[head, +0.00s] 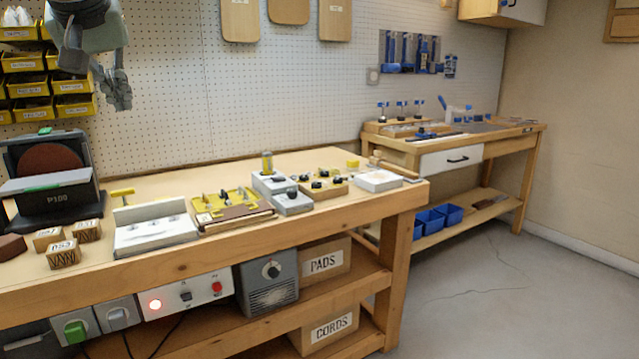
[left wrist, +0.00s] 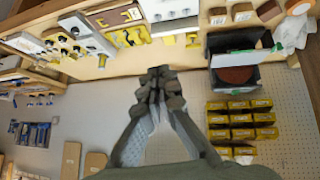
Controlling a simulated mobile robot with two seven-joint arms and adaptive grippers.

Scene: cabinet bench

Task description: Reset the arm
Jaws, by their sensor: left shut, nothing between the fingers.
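My left gripper (head: 117,88) is at the upper left of the head view, raised above the workbench (head: 160,267) and in front of the pegboard. Its arm comes in from the top left. In the left wrist view the gripper (left wrist: 160,75) shows with its fingers together and nothing between them. It is apart from the things on the bench. My right gripper is in neither view.
A disc sander (head: 50,172) and yellow bins (head: 25,62) are near the gripper at the left. Wooden blocks, a white fixture (head: 155,228) and a yellow tray (head: 230,203) stand on the bench. A second bench (head: 500,140) is at the back right. The floor (head: 490,290) is clear at the right.

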